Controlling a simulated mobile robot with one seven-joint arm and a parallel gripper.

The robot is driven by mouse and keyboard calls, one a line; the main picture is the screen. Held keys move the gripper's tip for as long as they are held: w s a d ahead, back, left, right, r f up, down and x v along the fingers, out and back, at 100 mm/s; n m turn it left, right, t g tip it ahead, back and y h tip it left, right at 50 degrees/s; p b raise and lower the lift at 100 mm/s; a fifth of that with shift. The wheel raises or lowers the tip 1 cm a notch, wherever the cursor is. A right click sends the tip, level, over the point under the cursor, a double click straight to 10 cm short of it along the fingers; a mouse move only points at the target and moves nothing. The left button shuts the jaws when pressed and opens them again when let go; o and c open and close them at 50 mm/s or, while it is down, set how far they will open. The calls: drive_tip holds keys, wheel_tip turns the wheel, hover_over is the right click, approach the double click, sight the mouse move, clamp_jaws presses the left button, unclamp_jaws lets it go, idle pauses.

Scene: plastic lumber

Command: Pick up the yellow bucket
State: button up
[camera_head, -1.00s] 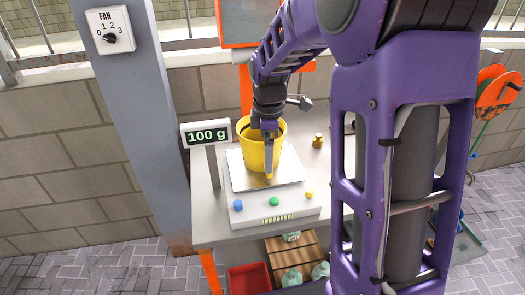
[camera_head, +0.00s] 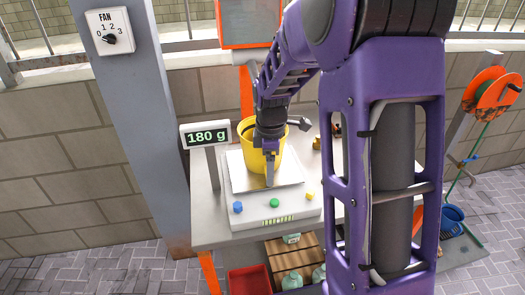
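The yellow bucket (camera_head: 248,152) stands upright on the pale plate of a scale (camera_head: 236,181) on the grey table. My gripper (camera_head: 270,165) points down at the bucket's front right side. One finger shows outside the bucket wall, in front of it. The other finger is not clearly seen, so I cannot tell whether the gripper is closed on the rim. My wrist hides the right part of the bucket's opening. The scale's display (camera_head: 206,135) reads 180 g.
The scale front has blue, green and yellow buttons. A small brass weight (camera_head: 317,142) stands right of the scale. A grey post (camera_head: 135,130) with a fan switch (camera_head: 110,31) rises at left. A red crate (camera_head: 249,279) and bottles sit below the table.

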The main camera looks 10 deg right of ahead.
clamp_jaws()
